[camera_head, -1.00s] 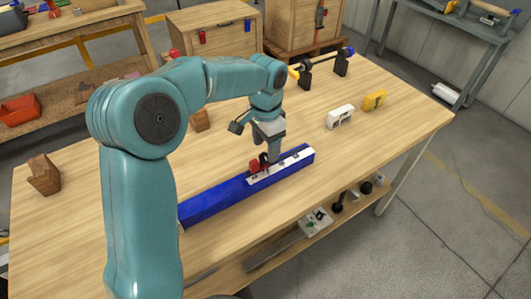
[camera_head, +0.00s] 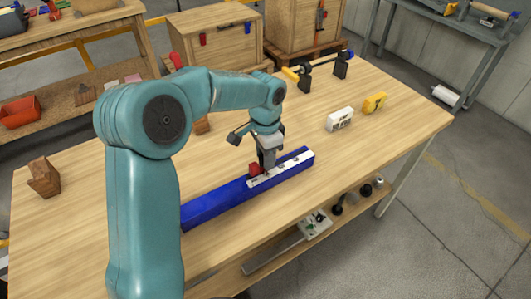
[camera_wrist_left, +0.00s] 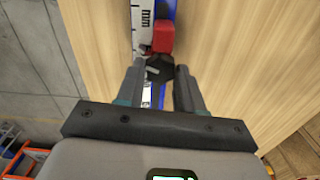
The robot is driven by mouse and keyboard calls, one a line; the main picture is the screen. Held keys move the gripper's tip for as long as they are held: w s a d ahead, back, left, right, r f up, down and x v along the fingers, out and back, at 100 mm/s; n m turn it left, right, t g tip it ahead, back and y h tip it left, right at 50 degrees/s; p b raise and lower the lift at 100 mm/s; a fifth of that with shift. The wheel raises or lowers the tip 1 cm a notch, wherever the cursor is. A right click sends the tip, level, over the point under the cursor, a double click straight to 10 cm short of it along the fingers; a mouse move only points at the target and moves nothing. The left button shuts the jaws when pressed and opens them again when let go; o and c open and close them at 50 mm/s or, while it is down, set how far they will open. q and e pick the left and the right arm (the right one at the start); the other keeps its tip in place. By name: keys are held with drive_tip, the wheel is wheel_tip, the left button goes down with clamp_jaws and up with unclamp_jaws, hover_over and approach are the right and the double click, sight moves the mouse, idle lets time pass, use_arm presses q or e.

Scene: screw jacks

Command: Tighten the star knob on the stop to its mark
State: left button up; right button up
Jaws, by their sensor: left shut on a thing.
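The stop is a small red block (camera_head: 254,169) on a blue beam (camera_head: 215,205) that carries a white scale (camera_head: 290,168). In the left wrist view the red stop (camera_wrist_left: 163,38) sits over the scale strip, just beyond the fingers. The black star knob (camera_wrist_left: 159,69) lies between the two fingertips, with a light mark on it. My left gripper (camera_head: 268,165) points down at the stop, and in the wrist view its fingers (camera_wrist_left: 159,76) are shut on the knob's sides. The fingers hide the knob in the head view. My right gripper is not in view.
Wooden blocks (camera_head: 43,177) stand at the table's left. A white device (camera_head: 339,120) and a yellow one (camera_head: 375,102) stand at the right, with a bar on black stands (camera_head: 340,66) behind. The table in front of the beam is clear.

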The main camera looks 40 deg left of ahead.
use_arm(q)
drive_tip(key=shift+m, duration=0.9)
drive_tip(key=o, duration=1.1)
drive_tip(key=shift+c, duration=0.2)
drive_tip(key=shift+r, duration=0.1)
wheel_tip(320, 180, up, 16)
drive_tip(key=p, duration=0.2)
drive_tip(key=shift+r, duration=0.15)
drive_tip(key=shift+s, duration=0.1)
